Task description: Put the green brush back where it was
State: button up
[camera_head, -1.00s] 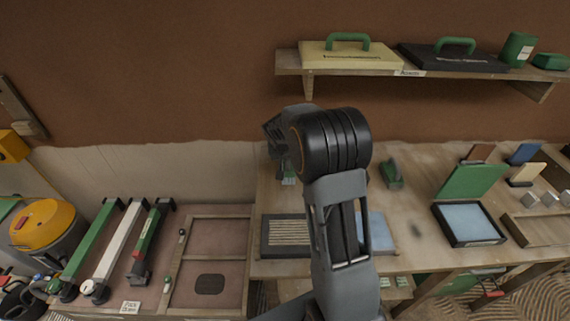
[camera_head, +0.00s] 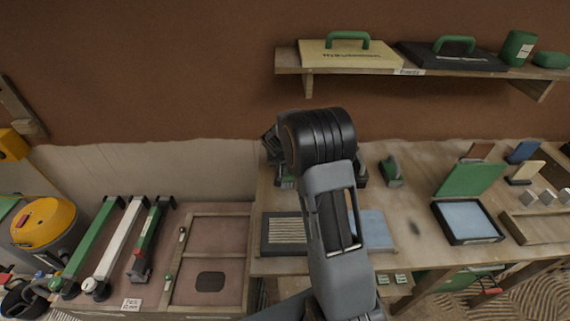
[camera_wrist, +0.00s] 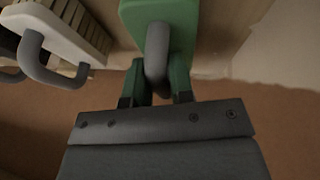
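In the wrist view the green brush (camera_wrist: 184,14) is at the top, its arched grey handle (camera_wrist: 157,52) reaching toward my gripper (camera_wrist: 157,82). My two green fingers stand close on both sides of that handle and look closed on it. The brush's underside is hidden, so I cannot tell whether it rests on the table or hangs clear. In the head view my wrist and arm cover most of my gripper; only a little green (camera_head: 286,180) shows below it, over the table's back left part.
A white brush (camera_wrist: 70,35) with a grey handle and tan bristles is left of the green one in the wrist view. The table (camera_head: 412,208) also holds a ribbed dark tray (camera_head: 284,234) and a green block-like tool (camera_head: 391,171). A shelf (camera_head: 420,72) hangs above.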

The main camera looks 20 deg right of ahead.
jog(key=o, duration=0.4)
jog(key=shift+c, duration=0.2)
jog(key=shift+a+r, duration=0.1)
jog(key=shift+r, duration=0.35)
jog(key=v, duration=1.1)
jog(key=s+a+r+n+y, duration=0.1)
jog(key=s+a, duration=0.3)
jog(key=s, duration=0.8)
jog(key=s+a+r+n+y, duration=0.2)
jog(key=s+a+n, duration=0.1)
jog(key=s, duration=0.9)
jog(key=shift+a+r+y, duration=0.35)
jog(key=shift+a+y, duration=0.05)
jog(key=shift+a, duration=0.3)
